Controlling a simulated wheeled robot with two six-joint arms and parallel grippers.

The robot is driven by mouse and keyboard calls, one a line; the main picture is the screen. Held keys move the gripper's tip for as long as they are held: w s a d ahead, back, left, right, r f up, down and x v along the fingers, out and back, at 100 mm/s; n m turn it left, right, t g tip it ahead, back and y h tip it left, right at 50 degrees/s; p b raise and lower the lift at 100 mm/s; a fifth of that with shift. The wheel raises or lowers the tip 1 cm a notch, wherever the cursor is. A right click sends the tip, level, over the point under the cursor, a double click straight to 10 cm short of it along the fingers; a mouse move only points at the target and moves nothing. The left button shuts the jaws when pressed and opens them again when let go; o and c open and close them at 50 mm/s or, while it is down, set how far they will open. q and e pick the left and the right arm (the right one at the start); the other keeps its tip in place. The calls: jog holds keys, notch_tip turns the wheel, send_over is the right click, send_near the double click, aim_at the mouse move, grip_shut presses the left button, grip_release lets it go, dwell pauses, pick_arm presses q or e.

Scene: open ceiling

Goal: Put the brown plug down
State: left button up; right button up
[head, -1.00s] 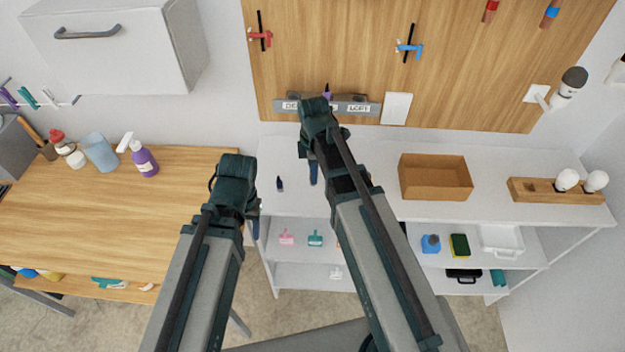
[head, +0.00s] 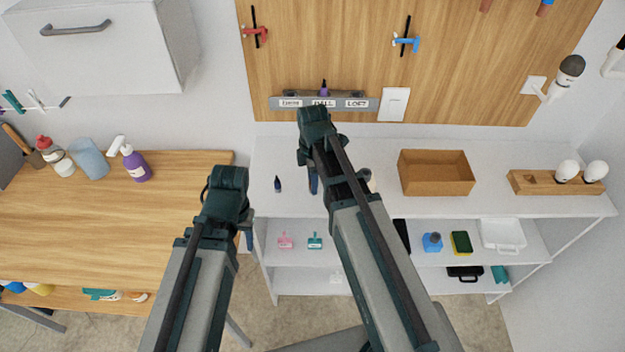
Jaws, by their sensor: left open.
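No brown plug can be made out in the head view. A small dark plug-like piece (head: 278,184) stands on the white shelf top, left of my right gripper. A purple plug-like piece (head: 324,88) stands at the middle label of the grey wall strip (head: 283,104). My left gripper (head: 247,236) is open, by the front left edge of the white shelf unit; its jaws are mostly hidden by its wrist. My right gripper (head: 313,182) points down over the white shelf top; whether its jaws are open or hold anything is hidden.
An open brown box (head: 436,188) and a wooden holder with white bulbs (head: 530,184) stand on the white shelf top (head: 490,160) to the right. The wooden table (head: 90,220) at left holds bottles at its back. Shelf top around the dark piece is clear.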

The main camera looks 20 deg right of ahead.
jog(key=shift+r, duration=0.15)
notch_tip(320, 180, up, 12)
jog(key=p, duration=1.2)
jog(key=s+a+m+h, duration=0.1)
jog(key=s+a+m, duration=0.9)
jog(key=s+m, duration=0.3)
jog(key=shift+s+a, duration=0.35)
jog(key=shift+s, duration=0.3)
notch_tip(320, 180, down, 9)
jog(key=b, duration=0.9)
jog(key=shift+f, duration=0.2)
jog(key=shift+d, duration=0.15)
